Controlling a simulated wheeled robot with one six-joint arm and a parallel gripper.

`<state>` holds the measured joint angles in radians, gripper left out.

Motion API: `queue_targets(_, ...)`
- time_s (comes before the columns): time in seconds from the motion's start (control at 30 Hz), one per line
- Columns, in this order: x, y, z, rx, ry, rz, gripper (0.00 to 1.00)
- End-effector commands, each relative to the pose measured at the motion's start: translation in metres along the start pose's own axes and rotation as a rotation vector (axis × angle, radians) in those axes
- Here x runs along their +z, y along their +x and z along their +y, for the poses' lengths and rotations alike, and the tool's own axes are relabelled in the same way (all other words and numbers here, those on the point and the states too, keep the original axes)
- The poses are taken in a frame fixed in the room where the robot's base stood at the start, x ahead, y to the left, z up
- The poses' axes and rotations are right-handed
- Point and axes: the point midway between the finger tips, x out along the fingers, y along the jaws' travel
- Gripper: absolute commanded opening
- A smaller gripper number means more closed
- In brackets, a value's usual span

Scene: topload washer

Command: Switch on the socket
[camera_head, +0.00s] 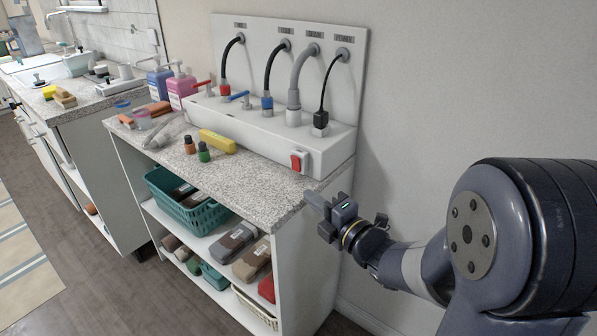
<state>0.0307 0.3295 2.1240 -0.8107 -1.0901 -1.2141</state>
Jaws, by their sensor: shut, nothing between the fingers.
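A white box (262,128) runs along the back of a speckled countertop, with a tall panel (262,32) behind it. Near the box's right end, its front face carries a red rocker switch (298,161) in a white surround. A black plug (320,119) with a black cord sits on top of the box's right end. Which way the switch is set is too small to tell. My gripper (317,207) is shut and empty. It is to the right of and below the switch, by the right end of the counter, apart from the switch.
Red-lever (203,84) and blue-lever taps, with hoses, stand along the box. A yellow block (217,141) and small bottles (203,152) lie on the counter (255,183). Shelves below hold a teal basket (187,212) and folded cloths. The wall at right is bare.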

Motion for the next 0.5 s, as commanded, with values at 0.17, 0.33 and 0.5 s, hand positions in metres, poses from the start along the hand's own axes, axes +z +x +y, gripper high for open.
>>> queue_targets(0.17,0.0,0.0,0.001,-0.001,0.001,-0.001,0.0)
queue_targets(0.33,0.0,0.006,0.001,0.0,0.002,0.0,0.0)
queue_targets(0.5,-0.001,0.03,0.0,-0.001,0.003,0.002,0.0)
